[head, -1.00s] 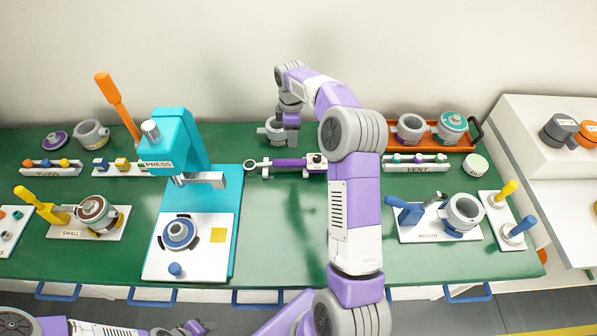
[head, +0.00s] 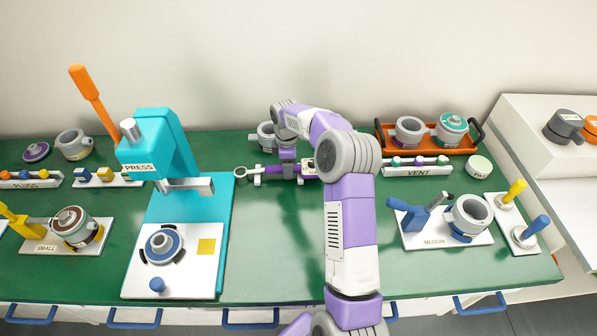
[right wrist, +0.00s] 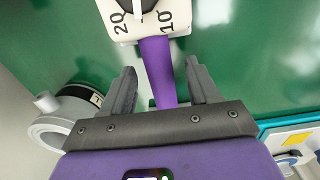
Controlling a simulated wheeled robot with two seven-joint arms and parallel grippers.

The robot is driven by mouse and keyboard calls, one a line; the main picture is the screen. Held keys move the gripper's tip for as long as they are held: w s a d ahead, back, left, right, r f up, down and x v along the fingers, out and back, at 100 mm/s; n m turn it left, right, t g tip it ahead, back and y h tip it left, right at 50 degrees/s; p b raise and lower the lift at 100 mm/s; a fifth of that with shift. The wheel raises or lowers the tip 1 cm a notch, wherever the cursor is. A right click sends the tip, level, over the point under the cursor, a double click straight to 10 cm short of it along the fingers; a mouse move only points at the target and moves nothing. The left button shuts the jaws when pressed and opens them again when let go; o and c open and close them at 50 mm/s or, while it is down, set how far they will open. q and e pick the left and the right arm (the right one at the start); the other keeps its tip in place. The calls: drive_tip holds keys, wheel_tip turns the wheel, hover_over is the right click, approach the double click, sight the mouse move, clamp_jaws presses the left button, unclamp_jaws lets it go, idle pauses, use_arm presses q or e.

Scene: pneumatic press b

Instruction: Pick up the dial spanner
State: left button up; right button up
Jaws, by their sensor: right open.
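The dial spanner (head: 272,170) lies across the back of the green bench, with its open ring end (head: 241,174) to the left and its white dial block (head: 308,167) to the right. In the right wrist view its purple handle (right wrist: 155,60) runs between my fingers, and the dial block (right wrist: 145,20) shows the numbers 20 and 10. My right gripper (head: 288,172) is over the handle; in the right wrist view it (right wrist: 161,78) is open, a finger on each side with gaps. My forearm hides part of the bench. My left gripper is out of view.
A grey pot (head: 266,135) stands close behind my right gripper. The teal press (head: 160,150) stands to the left. The vent rack (head: 416,168) and an orange tray (head: 462,150) with two pots are to the right. The bench in front of the spanner is clear.

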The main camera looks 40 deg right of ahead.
drive_tip(key=shift+f, duration=0.1)
drive_tip(key=shift+c, duration=0.2)
clamp_jaws()
